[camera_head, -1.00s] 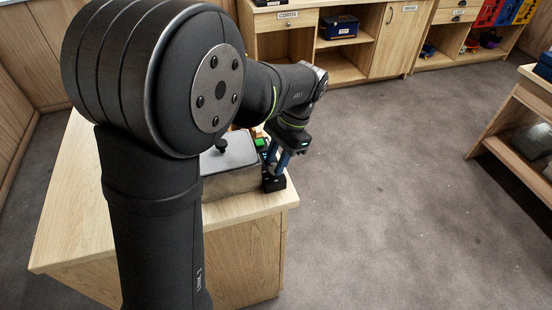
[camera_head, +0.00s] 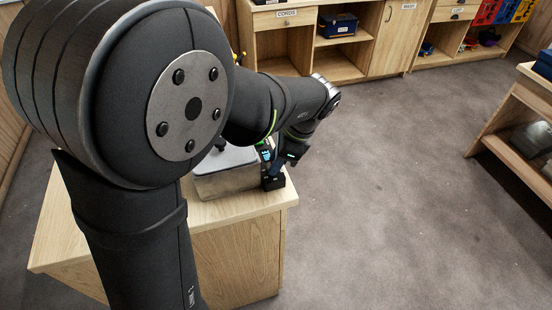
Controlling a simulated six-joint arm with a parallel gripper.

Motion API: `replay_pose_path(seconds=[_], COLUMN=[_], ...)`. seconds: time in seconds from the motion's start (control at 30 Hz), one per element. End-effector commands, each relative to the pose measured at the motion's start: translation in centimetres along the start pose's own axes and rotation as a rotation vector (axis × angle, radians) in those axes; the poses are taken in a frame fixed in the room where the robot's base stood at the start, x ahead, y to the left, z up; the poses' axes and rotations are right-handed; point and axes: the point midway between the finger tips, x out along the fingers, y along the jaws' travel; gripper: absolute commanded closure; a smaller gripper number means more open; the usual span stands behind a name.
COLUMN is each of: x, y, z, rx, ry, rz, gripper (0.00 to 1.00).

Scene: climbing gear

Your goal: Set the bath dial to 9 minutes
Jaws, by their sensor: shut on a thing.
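The bath (camera_head: 232,182) is a grey metal box with a lid and a dark knob on top, standing on the wooden counter. A small black unit (camera_head: 274,183) sits at its right end, near the counter's corner. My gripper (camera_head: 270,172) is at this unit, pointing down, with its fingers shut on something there. The dial is too small and too covered by my fingers to make out, and its setting cannot be read. My own arm hides much of the bath's left side.
The wooden counter (camera_head: 235,212) has a bare strip in front of the bath. Grey floor (camera_head: 390,180) lies open to the right. Shelves with a blue bin (camera_head: 337,25) stand at the back, and another wooden shelf unit (camera_head: 520,115) stands at the right edge.

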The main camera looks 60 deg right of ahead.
Motion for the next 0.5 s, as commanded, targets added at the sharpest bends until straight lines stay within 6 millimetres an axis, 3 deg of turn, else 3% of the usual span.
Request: replay_pose_path(seconds=[0.5], x=[-0.10], y=[-0.02], z=[0.00], rx=[0.033], ry=[0.001], rz=[-0.017], gripper=[0.96])
